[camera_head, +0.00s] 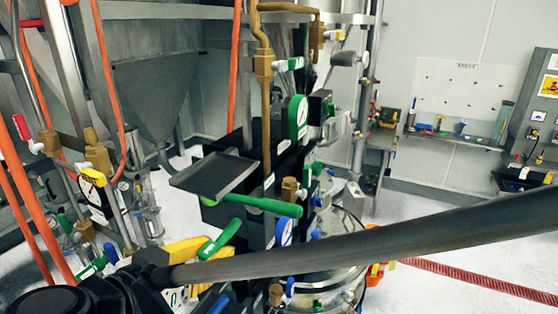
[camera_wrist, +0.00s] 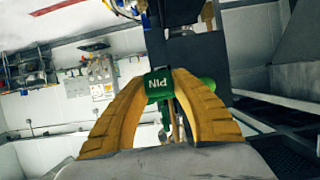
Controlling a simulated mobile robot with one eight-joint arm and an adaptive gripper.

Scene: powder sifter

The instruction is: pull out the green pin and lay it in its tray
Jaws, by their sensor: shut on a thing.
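My gripper (camera_head: 205,247) has yellow fingers and is low at the centre-left in the head view. In the wrist view its fingers (camera_wrist: 160,80) are shut on the green pin (camera_wrist: 158,84), whose block has the word PIN on it, seen upside down. A green part between the fingers (camera_head: 220,238) in the head view looks like the pin. I cannot tell whether its shaft is still in a hole. A small dark grey tray (camera_head: 190,181) with a low rim stands above and just beyond my gripper. It looks empty.
A long green handle (camera_head: 265,205) sits just below and right of the tray. A black box (camera_head: 290,165), brown valves and a green gauge (camera_head: 298,116) crowd the machine. Orange hoses (camera_head: 25,215) run at the left.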

